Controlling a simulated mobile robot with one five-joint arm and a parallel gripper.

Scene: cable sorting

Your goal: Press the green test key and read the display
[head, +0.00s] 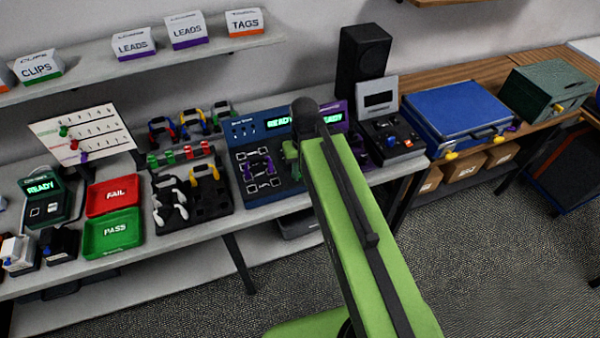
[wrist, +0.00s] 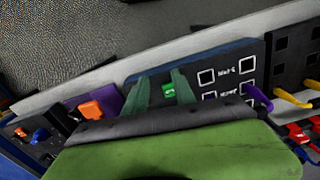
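A blue tester (head: 250,130) stands on the bench in the head view, its display (head: 279,122) lit with "READY". My gripper (wrist: 158,82) is open and empty in the wrist view, its two green fingers apart over the tester's dark panel. The small green key (wrist: 168,90) shows between the fingers, closer to the right one. I cannot tell whether anything touches it. In the head view, my gripper (head: 289,151) is at the tester's right part, and my arm hides the area behind it. The key cannot be made out there.
A purple tester, its display (head: 334,117) also lit, is partly behind my arm. Purple plugs (wrist: 258,97) stick out beside my gripper in the wrist view. A green tester (head: 42,190), red FAIL tray (head: 112,184) and green PASS tray (head: 112,216) are at left.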

